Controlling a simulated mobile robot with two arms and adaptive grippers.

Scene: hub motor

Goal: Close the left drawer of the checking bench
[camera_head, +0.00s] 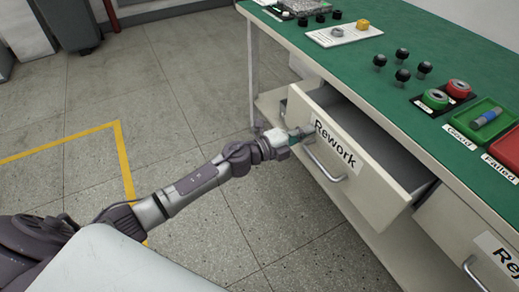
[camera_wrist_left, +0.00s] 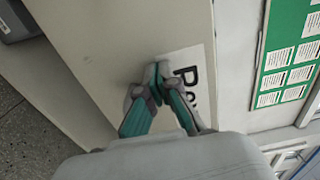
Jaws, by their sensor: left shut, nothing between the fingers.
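The left drawer (camera_head: 360,180), labelled "Rework", is pulled out from the checking bench (camera_head: 330,57). A gap shows its pale inside in the head view. Its front also fills the middle of the left wrist view (camera_wrist_left: 95,50). My left gripper (camera_head: 300,134) is shut and empty, with its fingertips at the drawer front beside the label's left end. In the left wrist view the gripper (camera_wrist_left: 157,80) covers part of the label; whether it touches the front I cannot tell. The drawer's bar handle (camera_head: 325,168) is below the label, apart from the fingers. My right gripper is not in view.
A second drawer (camera_head: 475,235) with a handle is at the lower right.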

